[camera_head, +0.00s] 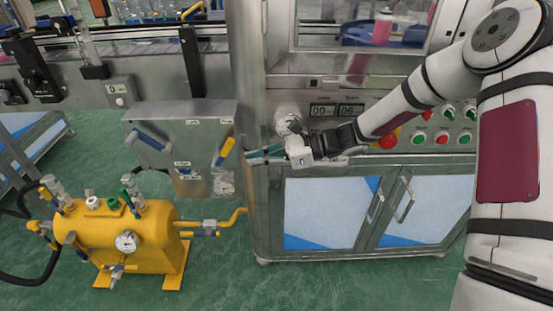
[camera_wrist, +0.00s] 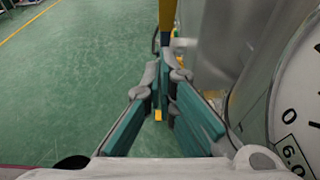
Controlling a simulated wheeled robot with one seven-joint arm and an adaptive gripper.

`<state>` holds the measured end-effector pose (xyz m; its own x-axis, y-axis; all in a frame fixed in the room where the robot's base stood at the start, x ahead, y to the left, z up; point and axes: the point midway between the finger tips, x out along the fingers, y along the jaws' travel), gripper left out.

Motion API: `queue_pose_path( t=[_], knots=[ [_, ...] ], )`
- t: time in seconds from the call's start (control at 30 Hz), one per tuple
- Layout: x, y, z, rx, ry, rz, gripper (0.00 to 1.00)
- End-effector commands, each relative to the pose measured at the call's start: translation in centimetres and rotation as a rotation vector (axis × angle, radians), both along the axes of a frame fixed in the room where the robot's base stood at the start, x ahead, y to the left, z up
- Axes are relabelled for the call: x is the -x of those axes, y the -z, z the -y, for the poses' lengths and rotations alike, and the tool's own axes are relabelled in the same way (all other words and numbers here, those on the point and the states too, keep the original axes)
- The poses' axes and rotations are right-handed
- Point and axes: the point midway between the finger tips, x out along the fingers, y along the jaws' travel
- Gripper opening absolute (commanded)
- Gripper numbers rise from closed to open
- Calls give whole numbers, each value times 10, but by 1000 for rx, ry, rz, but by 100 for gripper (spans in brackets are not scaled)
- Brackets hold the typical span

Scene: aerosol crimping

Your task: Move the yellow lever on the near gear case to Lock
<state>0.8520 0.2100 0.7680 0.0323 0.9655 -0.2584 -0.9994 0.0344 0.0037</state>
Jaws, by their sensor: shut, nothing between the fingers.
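The grey gear case (camera_head: 205,137) hangs left of the cabinet in the head view. Its yellow lever (camera_head: 225,150) is on the right part of the front, tilted with its upper end to the right. Small labels sit above and below left of it, too small to read surely. My gripper (camera_head: 252,157) points left, its tips close to the lever's right side; contact cannot be told. In the wrist view my gripper (camera_wrist: 165,78) has its fingertips together with nothing held. A yellow upright strip (camera_wrist: 167,18) shows just beyond the tips, probably the lever.
A blue-handled lever (camera_head: 150,141) is on the left of the case. A round gauge (camera_head: 288,124) is on the cabinet beside my wrist, and a large dial (camera_wrist: 300,105) fills the wrist view's right edge. A yellow tank (camera_head: 150,240) with piping stands below. Green floor is open.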

Motion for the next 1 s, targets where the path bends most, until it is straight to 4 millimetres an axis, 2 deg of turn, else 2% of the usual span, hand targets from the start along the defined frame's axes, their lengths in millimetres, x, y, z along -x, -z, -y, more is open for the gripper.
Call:
queue_pose_path(
  t=[0.1,0.3,1.0],
  knots=[
    [-1,-9,-14,1,-1,5,0],
    [-1,-17,-25,1,-1,4,0],
    [-1,-23,-28,48,0,2,0]
  ],
)
